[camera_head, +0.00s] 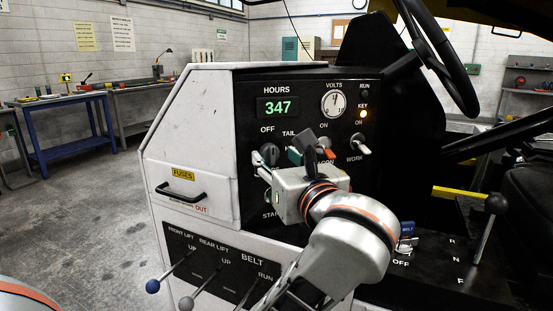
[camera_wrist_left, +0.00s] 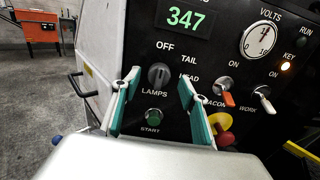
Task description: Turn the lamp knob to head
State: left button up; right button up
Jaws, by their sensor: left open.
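The dark round lamp knob (camera_head: 269,154) is on the black panel below the OFF label. In the left wrist view the lamp knob (camera_wrist_left: 158,75) sits between OFF, TAIL and the partly covered HEAD label, above the word LAMPS. Its grip ridge looks roughly upright; the exact setting is hard to tell. My left gripper (camera_head: 277,161) is in front of the panel, open. In the wrist view its teal-padded fingers (camera_wrist_left: 158,83) stand on either side of the knob with gaps. Contact does not show. My right gripper is not in view.
The green START button (camera_wrist_left: 153,117) is below the knob. The orange beacon switch (camera_wrist_left: 227,99), work switch (camera_wrist_left: 264,104) and red mushroom button on yellow (camera_wrist_left: 222,131) are to the right. The fuse drawer handle (camera_head: 180,192) sticks out left; blue-knobbed lever (camera_head: 153,286) is lower left.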

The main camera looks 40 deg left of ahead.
pick_arm(q)
jog(key=shift+x, duration=0.85)
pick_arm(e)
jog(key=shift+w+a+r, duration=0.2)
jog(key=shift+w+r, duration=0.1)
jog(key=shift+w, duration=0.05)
pick_arm(q)
jog(key=c, duration=1.1)
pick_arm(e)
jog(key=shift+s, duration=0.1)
